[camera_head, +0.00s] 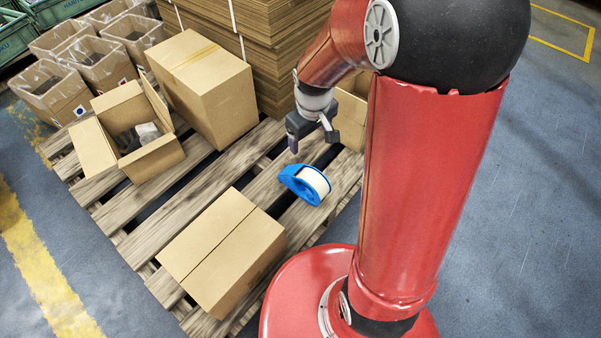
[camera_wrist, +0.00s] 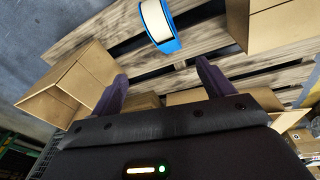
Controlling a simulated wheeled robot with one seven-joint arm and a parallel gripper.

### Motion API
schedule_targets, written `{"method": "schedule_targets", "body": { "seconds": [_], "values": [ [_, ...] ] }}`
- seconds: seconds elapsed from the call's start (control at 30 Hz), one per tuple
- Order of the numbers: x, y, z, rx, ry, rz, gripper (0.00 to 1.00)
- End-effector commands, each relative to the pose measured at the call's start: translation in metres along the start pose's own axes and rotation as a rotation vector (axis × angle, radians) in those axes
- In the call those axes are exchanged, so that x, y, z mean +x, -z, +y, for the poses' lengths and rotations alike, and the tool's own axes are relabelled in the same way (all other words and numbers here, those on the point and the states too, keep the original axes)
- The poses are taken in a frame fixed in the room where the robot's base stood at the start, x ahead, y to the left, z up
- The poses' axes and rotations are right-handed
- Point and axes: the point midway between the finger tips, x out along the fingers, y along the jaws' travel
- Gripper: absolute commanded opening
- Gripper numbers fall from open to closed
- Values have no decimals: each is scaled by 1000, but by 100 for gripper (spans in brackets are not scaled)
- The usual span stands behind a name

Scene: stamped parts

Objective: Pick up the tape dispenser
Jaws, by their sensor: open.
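The blue tape dispenser (camera_head: 304,184) with a pale roll of tape lies on the wooden pallet, between the closed front box and my arm. It also shows at the top middle of the wrist view (camera_wrist: 158,24), beyond the fingertips. My gripper (camera_head: 311,138) hangs above the pallet, behind and a little above the dispenser in the head view. In the wrist view its two dark fingers (camera_wrist: 162,75) are spread wide with nothing between them. The gripper is apart from the dispenser.
The pallet (camera_head: 155,212) carries a closed box (camera_head: 222,250) in front, a tall closed box (camera_head: 203,88), an open box (camera_head: 150,160) with dark items, and another box (camera_head: 350,112) behind my gripper. Stacked cardboard (camera_head: 270,60) stands behind. Bare slats surround the dispenser.

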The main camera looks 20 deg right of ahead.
Motion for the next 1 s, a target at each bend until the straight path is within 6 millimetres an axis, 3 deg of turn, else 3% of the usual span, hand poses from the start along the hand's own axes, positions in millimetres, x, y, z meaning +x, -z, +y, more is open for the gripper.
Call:
{"method": "schedule_targets", "body": {
  "seconds": [0.03,0.1,0.2,0.3,1.0],
  "values": [
    [40,2,0,-34,20,-35,80],
    [78,5,0,-80,40,-63,80],
    [124,6,-2,-135,67,-95,80],
    [156,4,-5,-173,87,-114,80],
    [252,5,-9,-205,103,-129,80]
  ]
}}
